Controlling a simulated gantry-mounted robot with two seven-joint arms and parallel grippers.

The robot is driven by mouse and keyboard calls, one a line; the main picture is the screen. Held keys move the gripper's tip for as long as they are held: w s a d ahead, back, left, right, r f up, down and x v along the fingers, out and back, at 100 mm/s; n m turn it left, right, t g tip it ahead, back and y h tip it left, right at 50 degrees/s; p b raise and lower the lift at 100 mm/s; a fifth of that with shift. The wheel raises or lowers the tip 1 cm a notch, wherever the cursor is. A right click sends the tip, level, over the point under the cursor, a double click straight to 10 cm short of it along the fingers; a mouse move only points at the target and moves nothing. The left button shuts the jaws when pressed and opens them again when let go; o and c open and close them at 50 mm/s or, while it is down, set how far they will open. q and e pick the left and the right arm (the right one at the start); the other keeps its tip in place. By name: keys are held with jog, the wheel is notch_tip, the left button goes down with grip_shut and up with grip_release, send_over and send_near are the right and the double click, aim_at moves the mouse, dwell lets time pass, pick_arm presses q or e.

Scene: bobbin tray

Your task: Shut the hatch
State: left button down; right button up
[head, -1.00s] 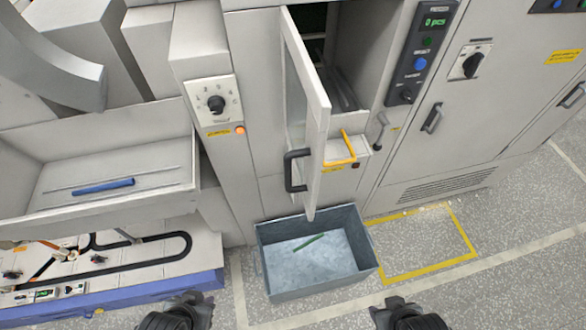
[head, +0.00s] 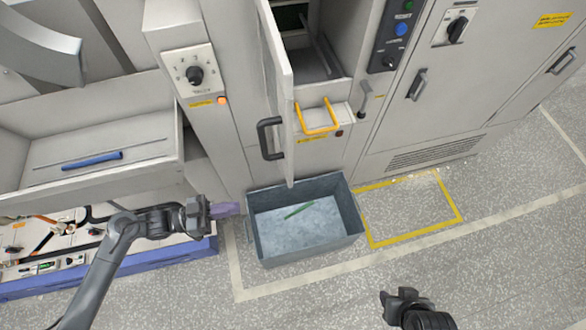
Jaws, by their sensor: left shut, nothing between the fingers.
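The hatch (head: 275,85) is a light grey hinged door on the machine in the middle of the head view. It stands open, swung out toward me, with a black handle (head: 266,139) on its face. Behind it the dark opening (head: 318,55) shows. My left gripper (head: 232,208) is shut and empty, left of the grey bin and below the hatch, apart from both. My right gripper (head: 386,300) is at the bottom of the view, over the floor; its fingers do not show clearly.
A yellow handle (head: 318,128) juts out beside the hatch. The yellow-outlined floor (head: 405,205) is clear.

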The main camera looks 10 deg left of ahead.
pick_arm(q)
jog(key=w+a+r+m, duration=0.1)
jog(key=w+a+r, duration=0.2)
jog(key=w+r, duration=0.15)
jog(key=p+x, duration=0.3)
jog(key=x, duration=1)
jog(key=shift+w+d+f+y, duration=0.2)
jog(key=shift+w+f+y, duration=0.1)
jog(key=shift+f, duration=0.3)
jog(key=shift+d+p, duration=0.1)
jog(key=shift+p, duration=0.2)
